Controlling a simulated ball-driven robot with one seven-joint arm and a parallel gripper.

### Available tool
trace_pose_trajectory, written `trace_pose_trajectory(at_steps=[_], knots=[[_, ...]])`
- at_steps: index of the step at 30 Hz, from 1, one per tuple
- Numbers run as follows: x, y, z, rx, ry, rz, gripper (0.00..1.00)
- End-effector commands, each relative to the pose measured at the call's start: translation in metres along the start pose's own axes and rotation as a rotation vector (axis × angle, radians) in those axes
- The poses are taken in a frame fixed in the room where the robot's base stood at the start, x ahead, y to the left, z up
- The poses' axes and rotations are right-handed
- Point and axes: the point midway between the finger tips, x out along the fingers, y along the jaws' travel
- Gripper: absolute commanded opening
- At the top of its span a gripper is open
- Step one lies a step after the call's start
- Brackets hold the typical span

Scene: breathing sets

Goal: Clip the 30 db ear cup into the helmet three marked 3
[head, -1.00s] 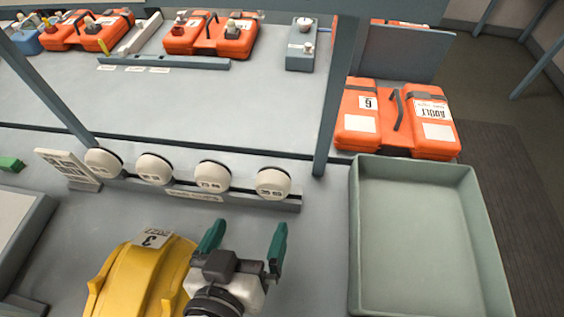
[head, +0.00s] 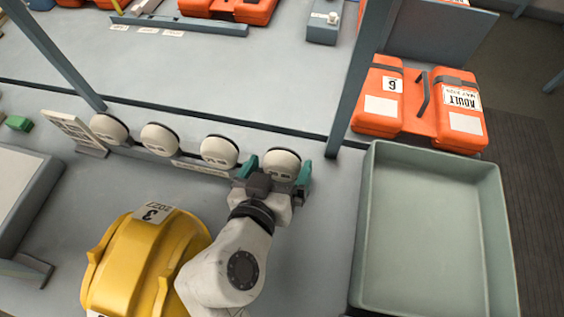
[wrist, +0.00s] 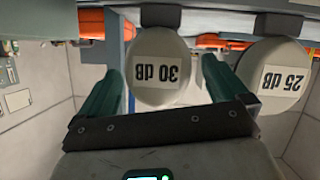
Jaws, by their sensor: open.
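The 30 dB ear cup (head: 283,161) is a round white cup with a black rim at the right end of the rack's row. Its printed label reads upside down in the wrist view (wrist: 159,68). My gripper (head: 277,167) is open, with one green finger on each side of this cup. In the wrist view the cup lies between the fingers, with a gap at its right side; contact at the left cannot be told. The yellow helmet (head: 140,262) with a label marked 3 and 2027 sits on the bench, left of my arm. Its ear-cup slots are not clear to see.
The 25 dB ear cup (wrist: 283,77) is close beside the 30 dB one. More cups stand leftward on the rack (head: 200,170). A blue-grey post (head: 362,75) rises right behind the gripper.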

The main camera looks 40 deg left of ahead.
Motion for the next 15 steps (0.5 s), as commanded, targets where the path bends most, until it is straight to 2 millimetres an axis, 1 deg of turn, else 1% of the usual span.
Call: trace_pose_trajectory(at_steps=[1, 3, 6, 14, 15], knots=[[0.006, 0.002, -0.002, -0.001, -0.002, 0.001, 1.00], [0.016, 0.002, -0.001, 0.000, -0.002, 0.000, 1.00], [0.026, 0.002, -0.001, 0.001, -0.002, 0.000, 1.00], [0.029, 0.001, 0.000, 0.001, 0.000, -0.002, 1.00], [0.029, 0.001, 0.000, 0.001, -0.001, -0.001, 0.98]])
